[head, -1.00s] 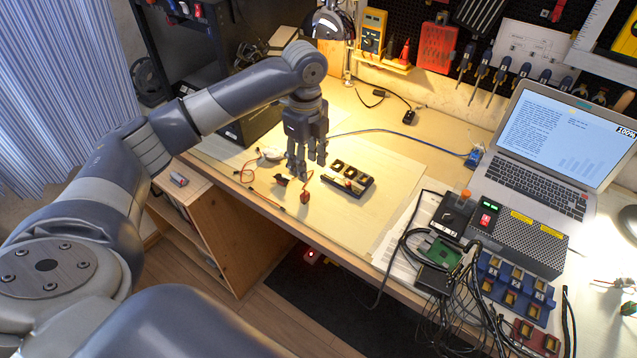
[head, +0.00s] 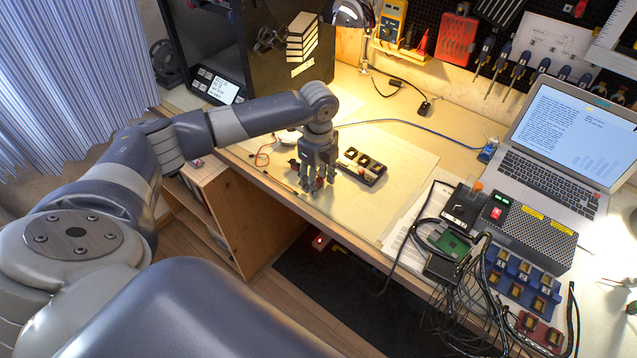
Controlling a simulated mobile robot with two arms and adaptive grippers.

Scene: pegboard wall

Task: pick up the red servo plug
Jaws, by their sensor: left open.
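My left gripper (head: 318,184) points down over the pale work mat, with its fingers apart. The red servo plug (head: 318,184) shows only as small bits of red between and behind the fingertips; the fingers hide most of it. I cannot tell whether they touch it. A small dark servo (head: 294,163) with red wires (head: 262,158) lies just left of the fingers. My right gripper is not in view.
A blue cable (head: 420,128) runs behind. The mat (head: 345,215) is bare in front. Cabled electronics (head: 452,238) and a laptop (head: 552,150) stand to the right.

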